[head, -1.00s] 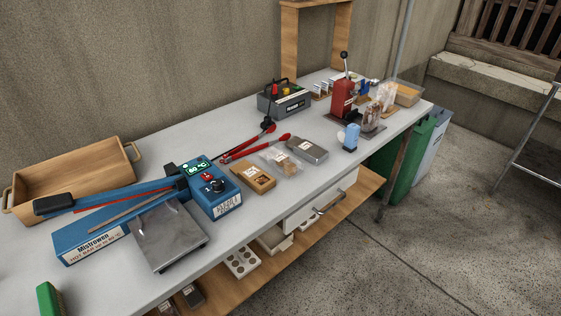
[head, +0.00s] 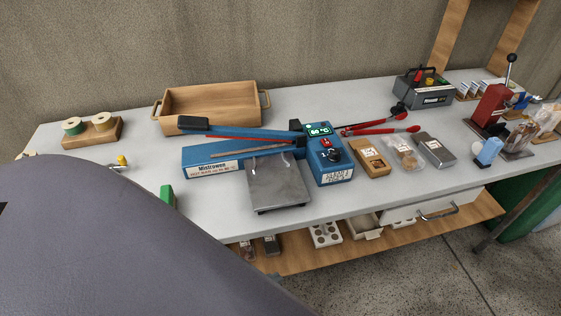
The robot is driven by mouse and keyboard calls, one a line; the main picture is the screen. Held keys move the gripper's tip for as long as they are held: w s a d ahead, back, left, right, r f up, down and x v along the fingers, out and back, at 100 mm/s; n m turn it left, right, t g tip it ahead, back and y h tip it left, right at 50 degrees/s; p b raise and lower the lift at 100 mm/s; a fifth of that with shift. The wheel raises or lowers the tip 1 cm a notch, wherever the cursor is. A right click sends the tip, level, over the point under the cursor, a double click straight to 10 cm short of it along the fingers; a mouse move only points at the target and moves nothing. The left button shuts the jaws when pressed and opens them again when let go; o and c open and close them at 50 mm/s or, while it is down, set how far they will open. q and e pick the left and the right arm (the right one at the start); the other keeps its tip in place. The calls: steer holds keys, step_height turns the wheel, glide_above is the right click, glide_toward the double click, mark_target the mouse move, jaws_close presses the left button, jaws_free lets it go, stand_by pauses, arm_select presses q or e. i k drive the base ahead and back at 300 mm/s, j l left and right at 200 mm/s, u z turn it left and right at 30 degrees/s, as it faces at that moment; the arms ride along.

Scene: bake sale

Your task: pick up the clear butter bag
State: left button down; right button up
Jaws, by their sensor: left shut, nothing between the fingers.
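A clear bag with a pale label and light brown contents (head: 405,153) lies on the grey table, right of centre. It lies between a brown kraft pack (head: 370,158) and a silver-grey pack (head: 432,149). I cannot read its label, so I cannot confirm it is the butter bag. A large grey part of my left arm fills the lower left and is well away from the bag. My left gripper is shut and empty; its fingertips cannot be made out. My right gripper is not in view.
A blue heat sealer (head: 330,165) with a metal plate (head: 277,190) stands left of the packs. Red-handled tongs (head: 380,130) lie behind them. A wooden tray (head: 210,105) stands at the back; a red press (head: 489,108) and light-blue item (head: 488,151) stand at the right.

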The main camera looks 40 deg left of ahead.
mark_target(404, 153)
steer(key=i+l+u, duration=0.1)
steer(key=l, duration=0.25)
steer(key=i+l+u, duration=0.15)
steer(key=l, duration=0.25)
steer(key=i+l+u, duration=0.1)
steer(key=i+l, duration=0.15)
steer(key=i+l+u, duration=0.1)
steer(key=l, duration=0.4)
